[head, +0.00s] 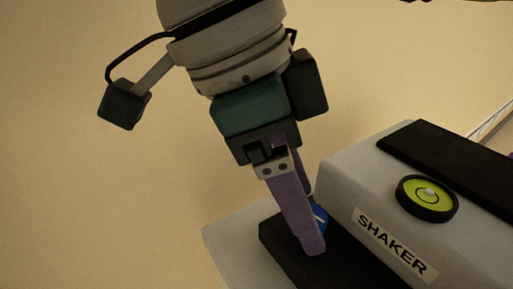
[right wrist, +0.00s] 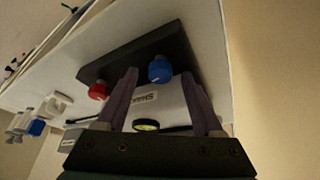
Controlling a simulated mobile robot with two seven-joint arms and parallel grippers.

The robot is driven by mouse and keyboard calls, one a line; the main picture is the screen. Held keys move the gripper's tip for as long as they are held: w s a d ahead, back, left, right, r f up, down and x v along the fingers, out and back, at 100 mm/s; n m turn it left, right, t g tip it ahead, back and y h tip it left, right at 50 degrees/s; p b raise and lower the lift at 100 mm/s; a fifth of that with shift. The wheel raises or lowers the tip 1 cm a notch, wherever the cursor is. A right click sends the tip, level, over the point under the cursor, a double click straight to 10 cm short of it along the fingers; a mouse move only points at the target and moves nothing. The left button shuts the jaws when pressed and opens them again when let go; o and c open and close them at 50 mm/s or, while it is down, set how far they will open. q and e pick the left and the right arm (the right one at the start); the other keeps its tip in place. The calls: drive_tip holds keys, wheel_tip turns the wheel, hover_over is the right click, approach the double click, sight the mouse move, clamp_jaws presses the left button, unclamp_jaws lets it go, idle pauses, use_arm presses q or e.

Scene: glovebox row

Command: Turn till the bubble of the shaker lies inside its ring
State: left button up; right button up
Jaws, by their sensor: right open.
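The shaker (head: 345,182) is a pale grey box with a SHAKER label. On its top is a round level (head: 428,198), yellow-green in a black rim, with a pale bubble (head: 429,191) near its middle, slightly towards the far side. Whether the bubble is fully inside the ring is too small to tell. The level also shows in the right wrist view (right wrist: 146,126). A blue knob (right wrist: 160,69) sits on a dark plate. My right gripper (head: 311,222) is open, its purple fingers on either side of the blue knob; contact cannot be told. My left gripper is out of view.
A red knob (right wrist: 98,90) sits on the same dark plate (right wrist: 128,58), left of the blue one in the right wrist view. A dark strip (head: 450,160) runs across the shaker's top. White fittings (right wrist: 22,122) stand farther left in the wrist view.

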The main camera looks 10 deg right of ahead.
drive_tip(key=shift+d+f, duration=0.15)
drive_tip(key=shift+f, duration=0.2)
clamp_jaws()
idle(0.4)
